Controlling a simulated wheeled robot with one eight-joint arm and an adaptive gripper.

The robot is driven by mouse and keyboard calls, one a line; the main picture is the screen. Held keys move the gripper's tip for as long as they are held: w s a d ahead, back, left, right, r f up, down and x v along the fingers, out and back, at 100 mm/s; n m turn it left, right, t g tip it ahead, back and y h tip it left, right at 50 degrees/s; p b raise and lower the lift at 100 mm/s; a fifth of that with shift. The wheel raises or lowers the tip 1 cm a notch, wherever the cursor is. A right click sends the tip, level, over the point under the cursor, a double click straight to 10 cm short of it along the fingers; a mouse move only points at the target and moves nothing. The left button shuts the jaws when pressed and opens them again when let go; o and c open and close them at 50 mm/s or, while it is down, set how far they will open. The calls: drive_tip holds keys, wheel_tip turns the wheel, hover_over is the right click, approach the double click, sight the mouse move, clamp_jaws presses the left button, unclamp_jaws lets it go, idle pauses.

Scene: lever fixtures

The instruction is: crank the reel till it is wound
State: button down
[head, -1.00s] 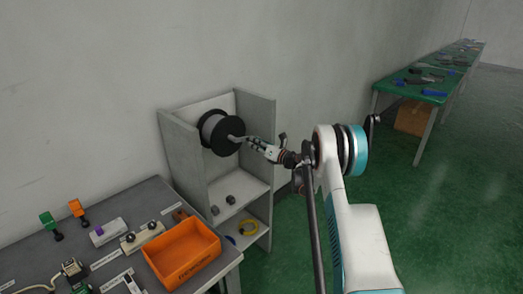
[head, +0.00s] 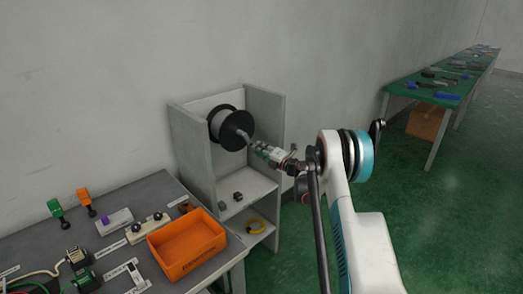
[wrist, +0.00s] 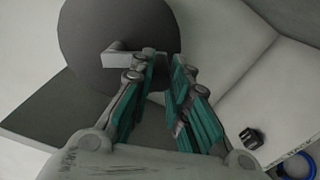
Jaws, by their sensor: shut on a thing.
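The reel (head: 218,125) is a grey spool with dark flanges, mounted between the side panels of a grey shelf unit. In the wrist view its dark flange (wrist: 100,28) fills the upper left, with a short grey crank arm (wrist: 118,59) in front of it. My gripper (head: 254,147) is at the near side of the reel. In the wrist view my gripper's (wrist: 163,62) teal-padded fingers are shut on the crank handle, which is mostly hidden between them.
The grey shelf unit (head: 192,155) encloses the reel on both sides. An orange bin (head: 187,245) stands on the grey bench at left. A green table (head: 425,92) is at far right.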

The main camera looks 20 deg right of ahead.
drive_tip(key=shift+s+a+f+m, duration=0.1)
drive_tip(key=shift+a+f+m, duration=0.1)
drive_tip(key=shift+m, duration=0.2)
idle(0.3)
drive_tip(key=c, duration=1.5)
unclamp_jaws()
drive_tip(key=shift+r, duration=0.1)
drive_tip(key=v, duration=1.2)
